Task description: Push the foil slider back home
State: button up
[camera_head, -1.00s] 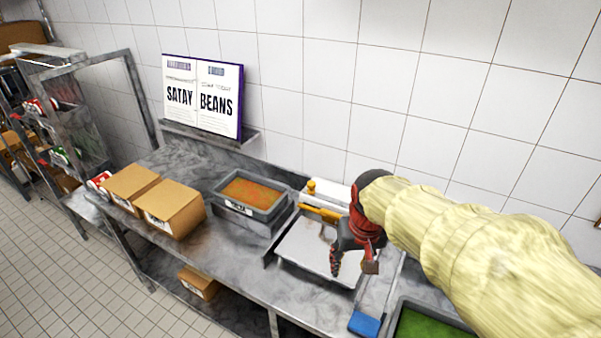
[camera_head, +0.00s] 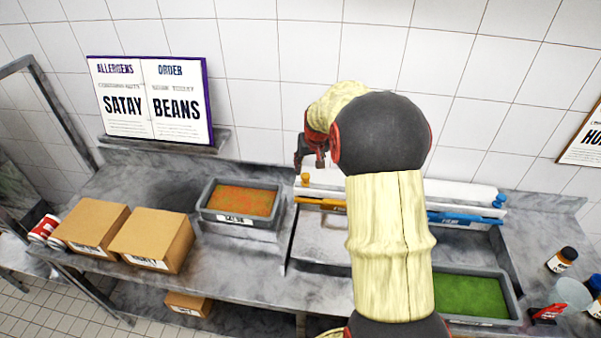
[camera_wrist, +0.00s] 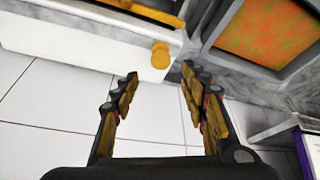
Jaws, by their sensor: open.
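A white dispenser (camera_head: 400,186) runs along the wall at the back of the counter. On its left part is an orange slider bar (camera_head: 322,205) with a label too small to read surely. On its right part is a blue slider bar (camera_head: 462,217), also labelled. I cannot tell by the print which is foil. A yellow knob (camera_head: 304,180) sticks out at the dispenser's left end; it also shows in the wrist view (camera_wrist: 160,56). My gripper (camera_head: 306,158) is open and empty above that left end. In the wrist view my fingers (camera_wrist: 160,78) point toward the knob, apart from it.
A salsa tray (camera_head: 277,208) stands left of the dispenser, with two cardboard boxes (camera_head: 148,240) beyond. A tray of green food (camera_head: 505,322) and several bottles (camera_head: 562,260) are at right. A sign (camera_head: 152,100) stands on a wall shelf. My arm hides the dispenser's middle.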

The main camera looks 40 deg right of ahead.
aim_at(306, 175)
jog(key=x, duration=0.7)
jog(key=shift+w+f, duration=0.1)
jog(key=shift+c, duration=0.4)
grip_shut()
dwell(0.4)
